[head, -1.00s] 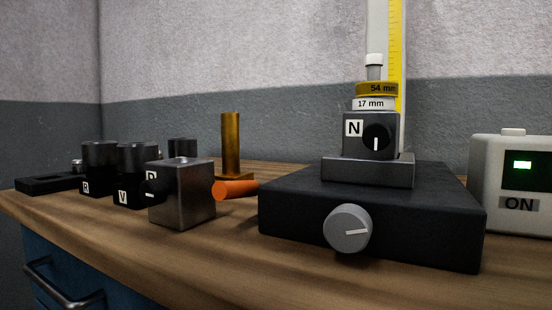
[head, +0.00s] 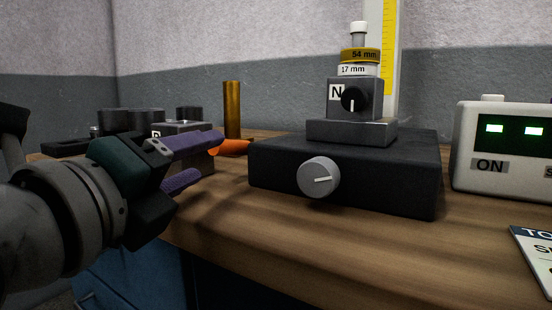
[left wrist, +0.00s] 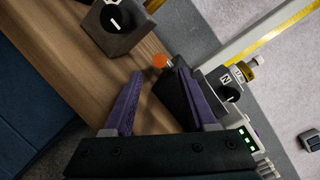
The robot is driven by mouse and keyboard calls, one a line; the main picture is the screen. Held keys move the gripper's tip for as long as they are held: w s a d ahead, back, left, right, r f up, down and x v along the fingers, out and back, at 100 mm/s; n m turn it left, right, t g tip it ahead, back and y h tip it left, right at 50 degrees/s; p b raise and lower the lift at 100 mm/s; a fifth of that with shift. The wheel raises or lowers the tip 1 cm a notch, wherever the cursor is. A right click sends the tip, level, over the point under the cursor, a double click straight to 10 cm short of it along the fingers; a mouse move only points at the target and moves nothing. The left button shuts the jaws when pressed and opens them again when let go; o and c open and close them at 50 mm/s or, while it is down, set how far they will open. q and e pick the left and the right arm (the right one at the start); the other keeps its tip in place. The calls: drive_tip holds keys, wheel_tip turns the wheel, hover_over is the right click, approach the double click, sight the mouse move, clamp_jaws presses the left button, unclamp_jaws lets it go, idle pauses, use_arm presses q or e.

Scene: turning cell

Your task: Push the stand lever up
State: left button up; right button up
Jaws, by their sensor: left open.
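The stand is a wide black base (head: 390,180) on the bench, with a grey knob (head: 318,178) on its front. An orange round-ended rod (head: 233,147), which looks like the lever, lies at the base's left side; its orange end (left wrist: 160,60) shows in the left wrist view. My left gripper (head: 209,160) has purple fingers and is open, left of the base and in front of a grey block. In the left wrist view, the fingers (left wrist: 157,70) spread with the orange end beyond and between their tips. Contact cannot be told. My right gripper is not in view.
A block marked N (head: 367,92) with a black dial stands on the base, carrying 17 mm and 54 mm rings. The grey block (head: 200,165) and a brass post (head: 232,110) stand left. A white box with green displays (head: 515,165) stands right.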

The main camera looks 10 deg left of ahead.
sight(228, 148)
use_arm(q)
drive_tip(key=w, duration=0.2)
drive_tip(key=w+b, duration=0.1)
drive_tip(key=w, duration=0.5)
drive_tip(key=shift+w+d+b, duration=0.1)
drive_tip(key=shift+d+b, duration=0.3)
clamp_jaws()
idle(0.9)
